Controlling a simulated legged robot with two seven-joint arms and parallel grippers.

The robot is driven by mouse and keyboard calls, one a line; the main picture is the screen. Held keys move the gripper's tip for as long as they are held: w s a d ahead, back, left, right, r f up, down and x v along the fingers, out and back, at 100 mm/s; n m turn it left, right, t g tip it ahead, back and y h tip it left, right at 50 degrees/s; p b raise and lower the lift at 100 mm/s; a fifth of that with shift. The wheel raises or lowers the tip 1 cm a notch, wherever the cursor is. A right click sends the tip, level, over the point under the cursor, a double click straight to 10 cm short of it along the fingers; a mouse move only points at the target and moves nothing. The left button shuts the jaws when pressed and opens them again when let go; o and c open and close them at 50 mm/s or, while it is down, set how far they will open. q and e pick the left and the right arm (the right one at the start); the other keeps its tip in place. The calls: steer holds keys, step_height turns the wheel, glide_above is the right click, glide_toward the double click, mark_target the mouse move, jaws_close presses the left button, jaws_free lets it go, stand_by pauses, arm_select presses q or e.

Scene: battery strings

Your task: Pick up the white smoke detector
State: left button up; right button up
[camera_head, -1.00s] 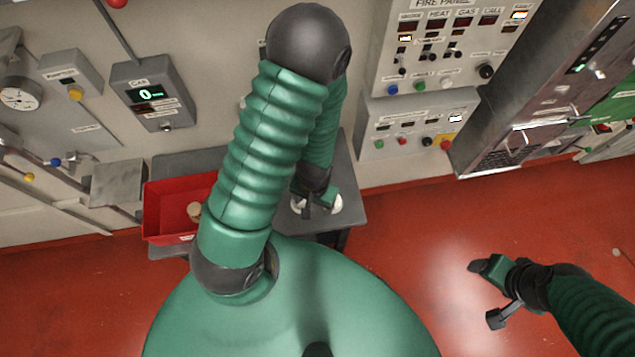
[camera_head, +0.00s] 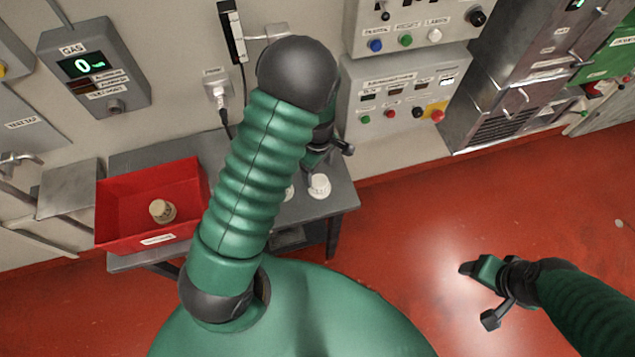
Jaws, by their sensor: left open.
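A white smoke detector (camera_head: 319,186) sits on the grey table, near its right side. A second white round thing (camera_head: 289,192) lies just left of it, mostly hidden behind my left arm. My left gripper (camera_head: 327,163) is open, with its fingers apart, and appears just above the detector at the right. It holds nothing that I can see, and part of it is hidden by my own arm. My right gripper (camera_head: 478,294) is open and empty, over the red floor at the right.
A red bin (camera_head: 112,212) stands on the left of the grey table (camera_head: 335,206), with a beige round detector (camera_head: 162,211) in it. A gas panel (camera_head: 92,70) and control boxes (camera_head: 402,100) line the wall behind. The red floor at the right is clear.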

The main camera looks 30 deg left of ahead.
mark_target(320, 181)
arm_select(q)
steer(key=shift+f, duration=0.55)
steer(key=shift+s+d+f, duration=0.15)
steer(key=shift+d+f, duration=0.05)
steer(key=shift+f, duration=0.05)
steer(key=f+p, duration=0.1)
steer(key=f, duration=0.1)
steer(key=d+f, duration=0.1)
steer(key=shift+s+f+p, duration=0.1)
steer(key=shift+f+p, duration=0.3)
steer(key=shift+f, duration=0.35)
steer(key=shift+a+f, duration=0.15)
steer(key=shift+a, duration=0.5)
steer(key=c, duration=0.5)
steer(key=shift+c, duration=2.2)
steer(key=shift+d, duration=0.45)
jaws_close()
arm_select(e)
steer(key=shift+s+d+r, duration=0.1)
steer(key=shift+d+r, duration=0.75)
